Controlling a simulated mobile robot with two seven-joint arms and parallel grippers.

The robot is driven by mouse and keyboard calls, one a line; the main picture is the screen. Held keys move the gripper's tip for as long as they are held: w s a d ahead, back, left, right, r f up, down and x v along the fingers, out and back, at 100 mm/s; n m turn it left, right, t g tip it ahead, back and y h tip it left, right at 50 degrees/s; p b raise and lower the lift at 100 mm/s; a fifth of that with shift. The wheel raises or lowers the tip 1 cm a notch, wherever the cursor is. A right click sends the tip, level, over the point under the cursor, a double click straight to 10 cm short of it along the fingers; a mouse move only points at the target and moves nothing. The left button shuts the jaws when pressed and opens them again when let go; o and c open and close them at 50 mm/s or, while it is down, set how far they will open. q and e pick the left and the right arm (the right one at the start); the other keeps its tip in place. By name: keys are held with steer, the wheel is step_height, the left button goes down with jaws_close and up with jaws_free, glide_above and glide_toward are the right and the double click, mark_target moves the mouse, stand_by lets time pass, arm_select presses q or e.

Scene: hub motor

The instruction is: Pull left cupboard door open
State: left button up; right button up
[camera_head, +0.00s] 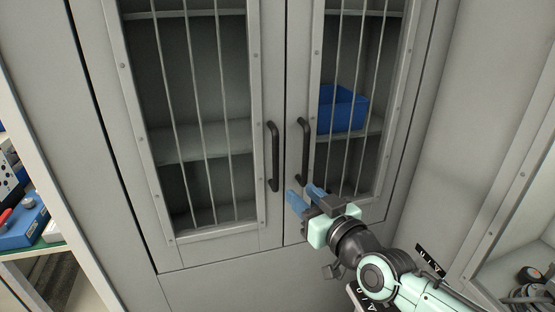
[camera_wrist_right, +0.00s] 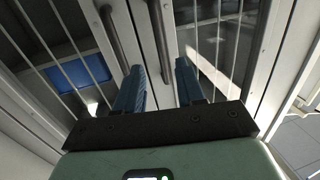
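The left cupboard door (camera_head: 215,246) is closed, a grey frame around a barred window. Its dark vertical handle (camera_head: 273,156) is by the middle seam. The right door's handle (camera_head: 303,150) stands just right of it. My right gripper (camera_head: 305,194) is open and empty, with blue fingers, near the lower ends of the handles. In the right wrist view, my right gripper (camera_wrist_right: 158,84) has the left door's handle (camera_wrist_right: 159,38) ahead, in line with the gap between its fingers. The right door's handle (camera_wrist_right: 113,38) appears outside the left finger. My left gripper is not in view.
A blue bin (camera_head: 342,109) sits on a shelf behind the right door's bars; it also shows in the right wrist view (camera_wrist_right: 80,74). A bench with blue equipment (camera_head: 22,226) is at the left edge. Another cabinet (camera_head: 520,225) stands at the right.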

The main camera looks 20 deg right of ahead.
mark_target(277, 162)
steer(key=x, duration=0.4)
steer(key=r+p+x, duration=0.1)
steer(key=x, duration=0.3)
steer(key=r+p+x, duration=0.1)
steer(key=x, duration=0.2)
steer(key=shift+w+r, duration=0.15)
steer(key=shift+w, duration=0.3)
steer(key=shift+w+a, duration=0.15)
steer(key=shift+w, duration=0.3)
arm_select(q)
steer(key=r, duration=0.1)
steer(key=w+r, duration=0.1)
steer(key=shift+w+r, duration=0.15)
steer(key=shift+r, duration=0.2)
arm_select(e)
jaws_close()
